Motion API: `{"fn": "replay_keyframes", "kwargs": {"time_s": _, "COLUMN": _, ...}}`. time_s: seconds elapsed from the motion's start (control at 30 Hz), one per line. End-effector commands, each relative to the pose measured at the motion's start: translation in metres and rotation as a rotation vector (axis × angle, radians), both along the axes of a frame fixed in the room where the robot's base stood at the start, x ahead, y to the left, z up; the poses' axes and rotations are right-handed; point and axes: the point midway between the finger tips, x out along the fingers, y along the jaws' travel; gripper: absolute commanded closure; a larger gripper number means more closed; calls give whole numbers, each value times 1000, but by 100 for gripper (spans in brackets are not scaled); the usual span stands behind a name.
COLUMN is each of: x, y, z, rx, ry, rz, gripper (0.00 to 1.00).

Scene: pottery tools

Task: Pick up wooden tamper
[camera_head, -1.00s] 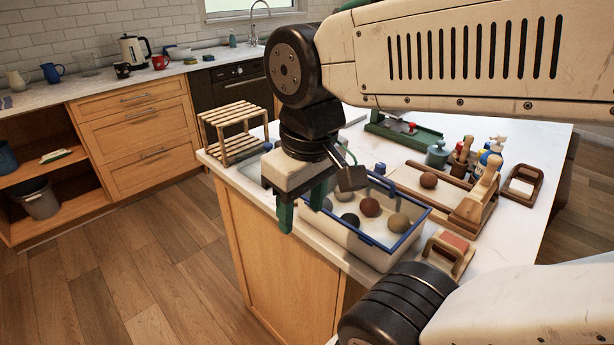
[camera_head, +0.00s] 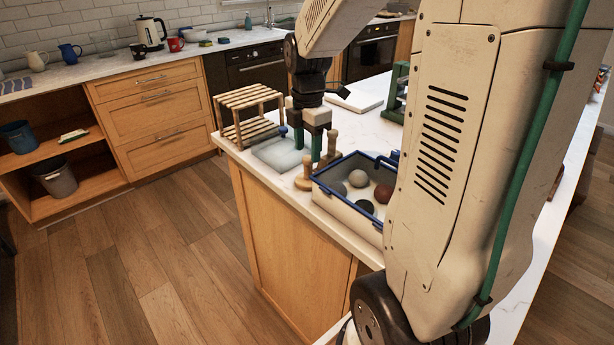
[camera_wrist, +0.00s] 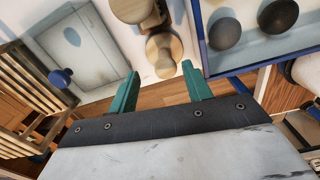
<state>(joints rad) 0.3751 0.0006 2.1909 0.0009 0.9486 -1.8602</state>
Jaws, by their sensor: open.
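Two pale wooden knobbed pieces stand close together by the counter's near edge; I cannot tell which is the wooden tamper. The nearer wooden piece (camera_head: 304,182) has a round base and an upright handle, and shows in the wrist view (camera_wrist: 163,52) just beyond and between the fingertips. The farther wooden piece (camera_head: 332,143) is partly behind my gripper and is cut off at the top of the wrist view (camera_wrist: 136,9). My gripper (camera_head: 308,145) has green fingers pointing down, open and empty, above and beside these pieces. Its fingers also show in the wrist view (camera_wrist: 160,82).
A blue-rimmed tray (camera_head: 345,205) with several balls stands close on the right. A slatted wooden rack (camera_head: 250,112) stands on the left, with a pale slab (camera_head: 275,153) and a blue knob (camera_wrist: 60,77) between. The counter edge lies near; my arm hides the right side.

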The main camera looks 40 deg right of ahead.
Motion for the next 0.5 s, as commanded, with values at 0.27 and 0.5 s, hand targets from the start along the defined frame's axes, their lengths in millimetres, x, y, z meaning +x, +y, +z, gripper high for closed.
{"fn": "replay_keyframes", "kwargs": {"time_s": 0.27, "x": -7, "y": 4, "z": -37, "rx": 1, "ry": 4, "rz": 0, "gripper": 51}}
{"fn": "replay_keyframes", "kwargs": {"time_s": 0.5, "x": -7, "y": 4, "z": -61, "rx": 0, "ry": 0, "rz": -1, "gripper": 51}}
